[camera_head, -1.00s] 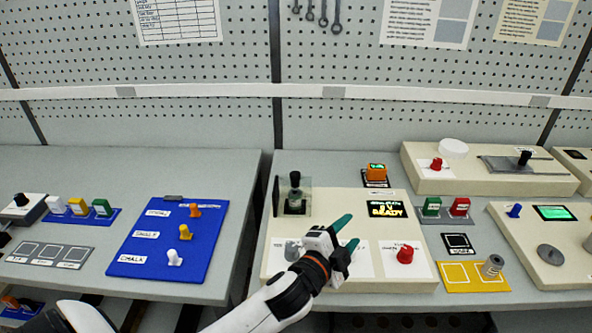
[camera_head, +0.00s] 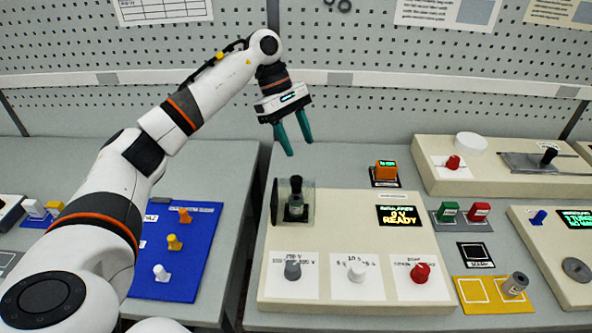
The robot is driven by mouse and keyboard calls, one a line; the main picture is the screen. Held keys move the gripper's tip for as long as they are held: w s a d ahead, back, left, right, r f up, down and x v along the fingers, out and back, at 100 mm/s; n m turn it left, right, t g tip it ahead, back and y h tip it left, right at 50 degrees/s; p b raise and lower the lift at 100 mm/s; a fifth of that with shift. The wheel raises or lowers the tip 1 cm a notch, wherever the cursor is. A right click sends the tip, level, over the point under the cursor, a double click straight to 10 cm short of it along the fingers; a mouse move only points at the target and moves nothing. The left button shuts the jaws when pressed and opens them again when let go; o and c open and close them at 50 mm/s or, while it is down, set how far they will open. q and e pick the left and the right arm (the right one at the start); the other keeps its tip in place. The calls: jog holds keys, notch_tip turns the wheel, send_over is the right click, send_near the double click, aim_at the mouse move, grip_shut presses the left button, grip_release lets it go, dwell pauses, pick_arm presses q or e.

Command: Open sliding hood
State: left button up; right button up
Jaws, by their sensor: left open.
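A see-through hood (camera_head: 308,212) with a dark plate (camera_head: 275,201) at its left side stands on the left back part of a cream panel box (camera_head: 340,220). A black-capped spindle (camera_head: 296,184) shows inside or behind it. My left gripper (camera_head: 299,149) is open and empty, its two green fingers pointing down above and behind the hood, apart from it. My right gripper is not in view.
The panel box carries a yellow-lit display (camera_head: 400,216) and grey (camera_head: 292,269), white (camera_head: 356,270) and red (camera_head: 420,272) knobs. An orange block (camera_head: 386,171) stands behind it. Other panels stand to the right. A blue board (camera_head: 181,275) lies left, partly behind my arm.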

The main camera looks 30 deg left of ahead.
aim_at(296, 178)
pick_arm(q)
jog(key=shift+g+y, duration=0.3)
jog(key=shift+y, duration=0.2)
jog(key=f+p, duration=0.1)
jog(key=f, duration=0.2)
jog(key=s+f+p, duration=0.1)
jog(key=f, duration=0.1)
jog(key=s+d+f+p, duration=0.1)
jog(key=f+p, duration=0.1)
jog(key=f, duration=0.1)
jog(key=shift+d+f, duration=0.1)
jog(key=shift+f, duration=0.25)
jog(key=shift+d+f, duration=0.2)
jog(key=shift+f, duration=0.35)
